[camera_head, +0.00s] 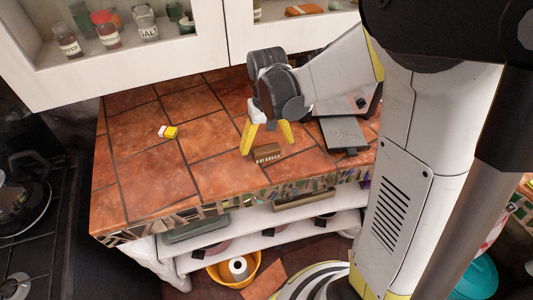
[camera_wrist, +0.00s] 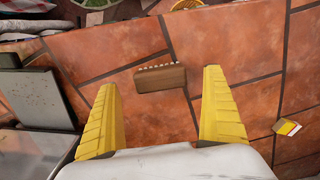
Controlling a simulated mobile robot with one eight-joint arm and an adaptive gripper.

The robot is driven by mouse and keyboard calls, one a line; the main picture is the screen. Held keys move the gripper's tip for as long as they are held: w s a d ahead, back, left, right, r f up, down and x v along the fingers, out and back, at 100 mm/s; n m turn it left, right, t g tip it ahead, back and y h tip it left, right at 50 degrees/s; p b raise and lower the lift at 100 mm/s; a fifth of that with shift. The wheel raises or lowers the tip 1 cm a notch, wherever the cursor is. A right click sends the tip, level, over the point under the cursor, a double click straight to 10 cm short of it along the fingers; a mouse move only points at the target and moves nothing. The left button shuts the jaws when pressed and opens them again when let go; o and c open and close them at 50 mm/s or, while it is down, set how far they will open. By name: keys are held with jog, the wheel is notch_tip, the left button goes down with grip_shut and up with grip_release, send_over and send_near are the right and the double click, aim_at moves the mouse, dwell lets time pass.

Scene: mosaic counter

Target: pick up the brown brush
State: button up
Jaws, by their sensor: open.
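The brown brush (camera_head: 267,153) is a small block lying on the terracotta-tiled counter, near its front edge in the head view. In the wrist view the brush (camera_wrist: 160,78) lies ahead of the fingertips, between their lines, with a row of pale bristles or marks along one long edge. My gripper (camera_head: 267,151) has yellow fingers spread wide, pointing down over the counter by the brush. In the wrist view my gripper (camera_wrist: 160,78) is empty between its fingers. I cannot tell the exact height of the fingertips above the tiles.
A small yellow-and-white item (camera_head: 168,132) lies on the counter to the left, well clear. A grey metal plate-like object (camera_head: 343,133) lies to the right of my gripper. White cabinets with jars (camera_head: 105,29) hang above the back. A stove (camera_head: 25,215) stands at the left.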

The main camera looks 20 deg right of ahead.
aim_at(267, 148)
jog(key=f, duration=0.1)
jog(key=f+b, duration=0.1)
jog(key=f, duration=0.1)
jog(key=shift+w+f, duration=0.2)
jog(key=shift+f, duration=0.05)
jog(key=shift+r, duration=0.1)
jog(key=c, duration=1.3)
jog(key=shift+r+p, duration=0.3)
jog(key=shift+r, duration=0.25)
jog(key=r+p, duration=0.1)
jog(key=r, duration=0.1)
jog(key=d+r+p, duration=0.1)
jog(key=r, duration=0.1)
jog(key=shift+s, duration=0.2)
jog(key=s+d+r+p, duration=0.1)
jog(key=d+r, duration=0.1)
jog(key=d, duration=0.1)
jog(key=s+d+r+p, duration=0.1)
jog(key=s+d+r, duration=0.1)
jog(key=d, duration=0.1)
jog(key=s+d+r+p, duration=0.1)
jog(key=s+d+r, duration=0.1)
jog(key=d, duration=0.1)
jog(key=shift+s+d, duration=0.15)
